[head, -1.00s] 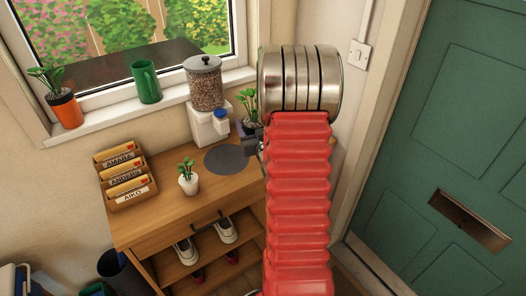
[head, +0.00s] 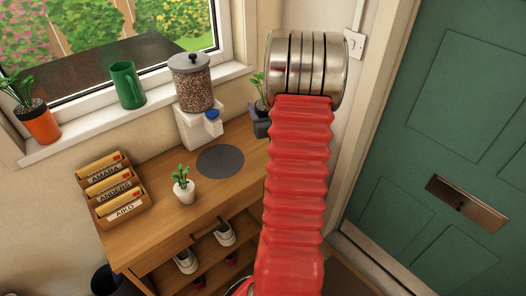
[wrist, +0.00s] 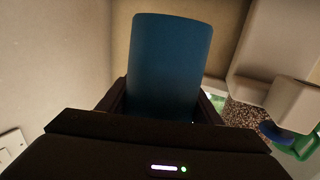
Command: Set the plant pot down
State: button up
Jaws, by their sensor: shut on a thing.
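A blue plant pot (wrist: 170,65) is between the fingers of my gripper (wrist: 165,105) in the wrist view. My gripper is shut on it. In the head view, the pot (head: 262,110) looks dark, with green leaves (head: 258,83) above it, and is partly hidden by my red arm. My gripper (head: 262,128) shows there only as a small dark part beside the arm. The pot appears upright, to the right of the dispenser and over or behind the cabinet's right part. I cannot tell whether its base touches anything.
The wooden cabinet (head: 165,222) carries a bare round grey mat (head: 220,161), a white potted plant (head: 184,190), a letter rack (head: 115,190) and a dispenser (head: 192,85). A green mug (head: 127,84) and an orange pot (head: 42,124) stand on the sill. A green door (head: 440,130) is at right.

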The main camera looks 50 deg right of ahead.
jog(key=shift+f, duration=2.85)
jog(key=shift+f, duration=0.1)
jog(key=shift+f, duration=1.8)
jog(key=shift+f, duration=0.2)
jog(key=o, duration=1.1)
jog(key=shift+c, duration=0.2)
jog(key=shift+a, duration=0.1)
jog(key=v, duration=1.3)
jog(key=shift+s, duration=0.35)
